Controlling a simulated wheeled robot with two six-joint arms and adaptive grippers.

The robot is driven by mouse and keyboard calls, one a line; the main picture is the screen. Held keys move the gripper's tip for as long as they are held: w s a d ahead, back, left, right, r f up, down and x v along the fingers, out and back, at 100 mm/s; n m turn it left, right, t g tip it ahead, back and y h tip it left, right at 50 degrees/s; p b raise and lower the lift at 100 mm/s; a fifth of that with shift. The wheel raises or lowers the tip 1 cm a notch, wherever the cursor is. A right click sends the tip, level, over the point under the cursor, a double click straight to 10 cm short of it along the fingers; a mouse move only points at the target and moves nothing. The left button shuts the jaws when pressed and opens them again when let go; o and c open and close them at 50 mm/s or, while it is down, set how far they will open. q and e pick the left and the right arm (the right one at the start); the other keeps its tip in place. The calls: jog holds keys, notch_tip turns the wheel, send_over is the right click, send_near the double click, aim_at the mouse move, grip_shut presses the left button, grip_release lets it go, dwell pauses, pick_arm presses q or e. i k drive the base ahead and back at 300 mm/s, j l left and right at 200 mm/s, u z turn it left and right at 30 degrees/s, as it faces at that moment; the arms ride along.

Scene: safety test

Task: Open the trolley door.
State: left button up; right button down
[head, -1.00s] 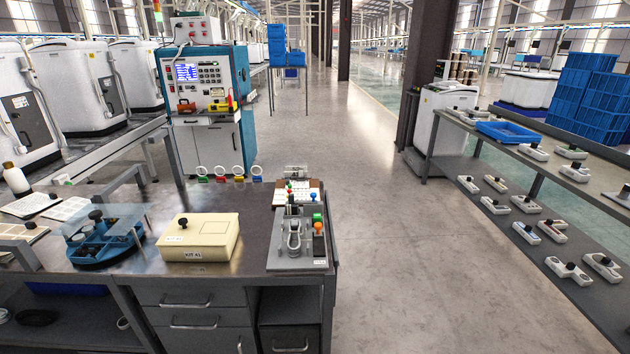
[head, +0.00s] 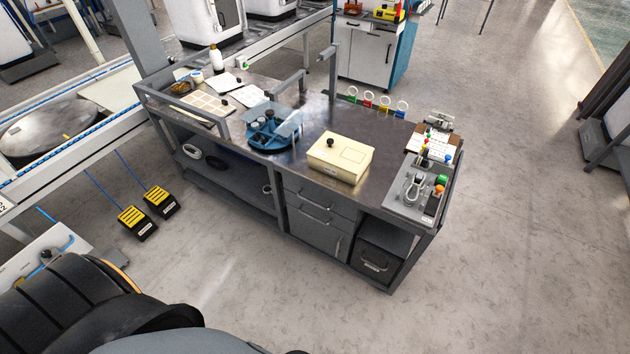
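The trolley (head: 392,140) is a dark grey metal workbench on legs in the middle of the head view. Under its top are two drawers (head: 313,209) with horizontal handles. Below them is a grey door panel (head: 315,232) with an upright handle (head: 337,247) near its right edge; it looks closed. To the right is an open shelf space above a dark drawer front (head: 379,261). Neither of my grippers is in view; only dark rounded parts of my own body show at the bottom left.
A cream box (head: 340,158), a blue round tray (head: 270,130) and a grey fixture (head: 412,192) stand on the trolley top. Two yellow-black pedals (head: 138,222) (head: 161,200) lie on the floor at left. Floor in front and to the right is clear.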

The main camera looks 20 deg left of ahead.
aim_at(316, 237)
jog(key=u, duration=0.7)
